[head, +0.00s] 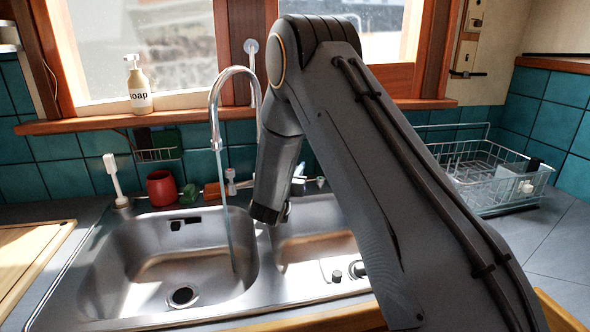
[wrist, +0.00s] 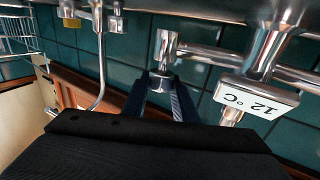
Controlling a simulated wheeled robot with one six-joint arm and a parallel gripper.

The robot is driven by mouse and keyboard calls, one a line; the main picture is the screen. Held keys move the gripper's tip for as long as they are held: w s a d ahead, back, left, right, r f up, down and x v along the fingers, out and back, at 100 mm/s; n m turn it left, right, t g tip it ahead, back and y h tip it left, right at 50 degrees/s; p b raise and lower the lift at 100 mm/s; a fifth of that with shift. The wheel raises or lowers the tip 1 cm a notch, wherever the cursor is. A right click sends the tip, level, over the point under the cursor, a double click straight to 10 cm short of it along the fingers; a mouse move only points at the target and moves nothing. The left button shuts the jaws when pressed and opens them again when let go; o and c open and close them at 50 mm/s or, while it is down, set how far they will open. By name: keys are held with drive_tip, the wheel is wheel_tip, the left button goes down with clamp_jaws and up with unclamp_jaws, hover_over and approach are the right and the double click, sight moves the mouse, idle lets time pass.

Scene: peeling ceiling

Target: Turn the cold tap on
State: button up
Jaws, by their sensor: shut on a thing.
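The chrome spout (head: 214,105) arches over the left basin of the sink (head: 110,262). A thin stream of water (head: 227,215) runs from it into that basin. In the wrist view, which is upside down, two dark fingers of my gripper (wrist: 160,102) close around the end of a chrome tap handle (wrist: 163,80). A white display (wrist: 256,97) on the chrome tap body reads 12 °C. My arm hides the gripper and this handle in the head view. I see no hot or cold mark on the handle.
A soap bottle (head: 138,85) stands on the window sill. A red cup (head: 161,188) and a white brush (head: 115,180) stand behind the left basin. A wire dish rack (head: 485,170) is at the right. A wooden board (head: 30,255) lies at the left.

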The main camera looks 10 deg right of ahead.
drive_tip(key=o, duration=1)
drive_tip(key=shift+r, duration=0.1)
drive_tip(key=shift+o, duration=0.2)
drive_tip(key=shift+s+a, duration=0.1)
drive_tip(key=shift+s, duration=0.05)
drive_tip(key=b+v, duration=0.2)
drive_tip(key=v, duration=0.5)
drive_tip(key=shift+s, duration=0.2)
